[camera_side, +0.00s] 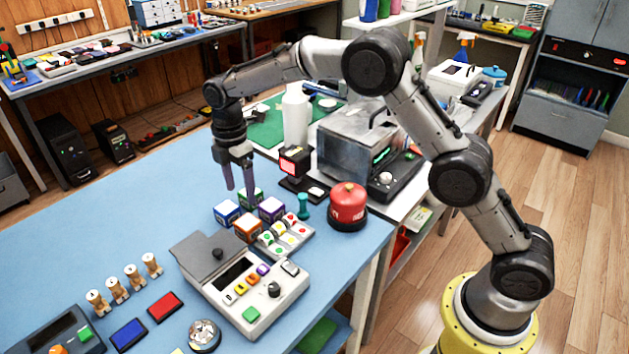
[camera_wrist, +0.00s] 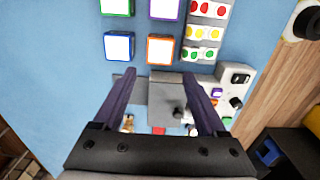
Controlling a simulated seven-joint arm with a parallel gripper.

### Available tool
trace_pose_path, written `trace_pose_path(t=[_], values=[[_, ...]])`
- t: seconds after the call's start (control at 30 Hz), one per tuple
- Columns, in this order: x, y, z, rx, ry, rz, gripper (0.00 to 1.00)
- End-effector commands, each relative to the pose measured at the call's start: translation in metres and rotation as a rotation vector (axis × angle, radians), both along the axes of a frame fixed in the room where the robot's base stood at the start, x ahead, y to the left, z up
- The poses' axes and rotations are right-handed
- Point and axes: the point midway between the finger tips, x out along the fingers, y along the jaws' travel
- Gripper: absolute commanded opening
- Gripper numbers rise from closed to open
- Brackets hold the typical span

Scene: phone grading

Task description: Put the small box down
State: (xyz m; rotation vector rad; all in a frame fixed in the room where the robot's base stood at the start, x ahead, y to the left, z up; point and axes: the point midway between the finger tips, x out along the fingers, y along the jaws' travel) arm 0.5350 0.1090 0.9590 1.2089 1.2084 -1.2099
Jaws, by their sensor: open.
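Several small boxes with white tops stand close together on the blue table: a blue one (camera_side: 227,212), a green one (camera_side: 258,195), an orange one (camera_side: 247,229) and a purple one (camera_side: 271,210). The wrist view shows them at the top: green (camera_wrist: 117,7), purple (camera_wrist: 164,8), blue (camera_wrist: 119,46) and orange (camera_wrist: 161,48). My gripper (camera_side: 240,190) points down with its fingers apart. In the side view one finger overlaps the green box; I cannot tell whether they touch. In the wrist view, the space between the fingertips (camera_wrist: 158,78) is empty.
A grey console (camera_side: 246,290), a red canister (camera_side: 347,205) and a teal peg (camera_side: 303,206) stand nearby. Behind are a white bottle (camera_side: 295,115) and a metal machine (camera_side: 352,145).

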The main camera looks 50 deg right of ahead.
Motion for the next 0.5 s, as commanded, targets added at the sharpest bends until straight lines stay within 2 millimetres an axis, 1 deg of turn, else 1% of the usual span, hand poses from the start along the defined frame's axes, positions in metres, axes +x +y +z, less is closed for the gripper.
trace_pose_path(t=[0.13, 0.17, 0.23, 0.27, 0.37, 0.4, 0.47, 0.5], values=[[-0.001, -0.001, 0.003, 0.001, -0.004, -0.008, 0.74], [-0.003, -0.002, 0.006, 0.001, -0.007, -0.017, 0.74], [-0.008, -0.006, 0.019, 0.005, -0.022, -0.055, 0.74], [-0.013, -0.009, 0.027, 0.007, -0.030, -0.080, 0.74], [-0.034, -0.021, 0.059, 0.018, -0.066, -0.194, 0.74], [-0.045, -0.026, 0.073, 0.025, -0.083, -0.249, 0.74], [-0.063, -0.035, 0.093, 0.036, -0.108, -0.336, 0.74], [-0.076, -0.041, 0.104, 0.044, -0.123, -0.393, 0.74]])
